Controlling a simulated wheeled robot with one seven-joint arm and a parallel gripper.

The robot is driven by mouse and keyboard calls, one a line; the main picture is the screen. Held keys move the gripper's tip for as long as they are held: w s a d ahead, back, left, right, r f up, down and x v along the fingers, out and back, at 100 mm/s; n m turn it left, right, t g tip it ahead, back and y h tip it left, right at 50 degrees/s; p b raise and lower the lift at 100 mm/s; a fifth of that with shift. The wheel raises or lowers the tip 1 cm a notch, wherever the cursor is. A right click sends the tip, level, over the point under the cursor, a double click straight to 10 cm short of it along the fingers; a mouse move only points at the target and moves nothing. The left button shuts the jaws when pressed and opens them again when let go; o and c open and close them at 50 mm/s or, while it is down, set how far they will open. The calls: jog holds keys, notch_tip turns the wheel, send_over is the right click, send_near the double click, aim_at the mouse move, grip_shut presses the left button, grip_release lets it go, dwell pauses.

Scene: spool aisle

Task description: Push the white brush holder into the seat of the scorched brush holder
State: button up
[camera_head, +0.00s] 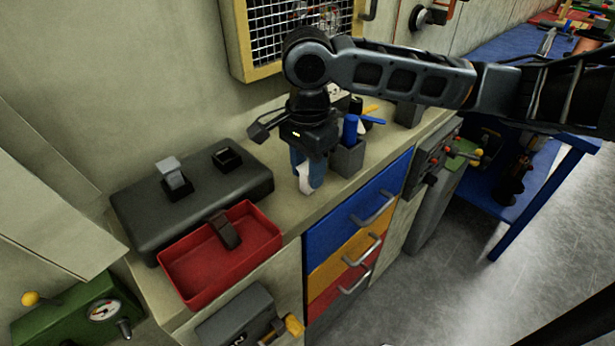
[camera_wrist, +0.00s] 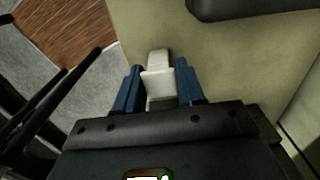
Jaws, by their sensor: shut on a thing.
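My gripper (camera_head: 308,173) has blue fingers and points down over the counter. It is shut on the white brush holder (camera_head: 304,184), whose lower end shows below the fingers. In the wrist view the white brush holder (camera_wrist: 158,78) sits between the two blue fingers. A dark grey block (camera_head: 137,216) on the counter, left of my gripper, carries two black seats. The right seat (camera_head: 227,158) looks empty; the left seat holds a light grey piece (camera_head: 172,174). A dark brownish brush holder (camera_head: 225,231), apparently the scorched one, lies in the red tray (camera_head: 270,246).
A grey cup (camera_head: 347,160) with blue-handled tools stands just right of my gripper. A yellow-framed mesh panel (camera_head: 240,42) is on the wall behind. Blue, yellow and red drawers (camera_head: 350,222) are below the counter. Counter between gripper and block is clear.

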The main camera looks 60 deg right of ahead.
jog(key=shift+c, duration=1.1)
